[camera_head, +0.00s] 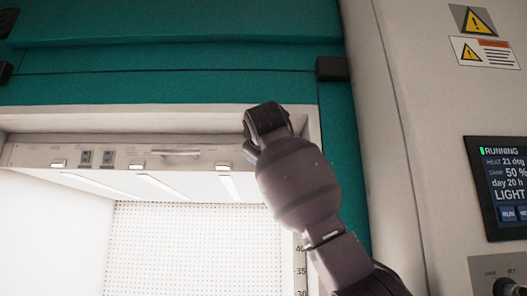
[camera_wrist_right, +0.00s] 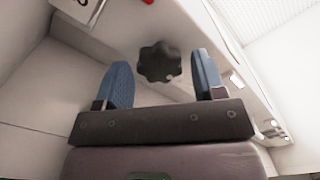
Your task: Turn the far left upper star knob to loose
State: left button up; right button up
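A black star knob (camera_wrist_right: 158,62) shows in the right wrist view, on a pale wall ahead of my right gripper (camera_wrist_right: 164,78). The gripper is open, with one blue finger to each side of the knob in the picture. No contact with the knob is visible, and I cannot tell the depth between them. In the head view my right arm reaches up to the chamber's top frame; its fingers and the knob are hidden there. My left gripper is in neither view. Whether the knob is tight or loose cannot be told.
The growth chamber's lit interior (camera_head: 190,245) stands open below a lamp bar (camera_head: 120,158) with a handle. Teal panels (camera_head: 180,60) are above. A display reading RUNNING (camera_head: 505,180) is on the right cabinet. A small red part (camera_wrist_right: 148,2) is near the knob.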

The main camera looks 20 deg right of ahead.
jog(key=shift+o, duration=0.6)
pick_arm(q)
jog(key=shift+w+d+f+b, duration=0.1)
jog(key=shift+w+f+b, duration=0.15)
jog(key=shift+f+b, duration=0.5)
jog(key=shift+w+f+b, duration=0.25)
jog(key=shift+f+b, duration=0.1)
jog(key=shift+b, duration=0.7)
pick_arm(e)
jog(key=v, duration=1)
jog(key=shift+s, duration=0.4)
jog(key=shift+a, duration=0.1)
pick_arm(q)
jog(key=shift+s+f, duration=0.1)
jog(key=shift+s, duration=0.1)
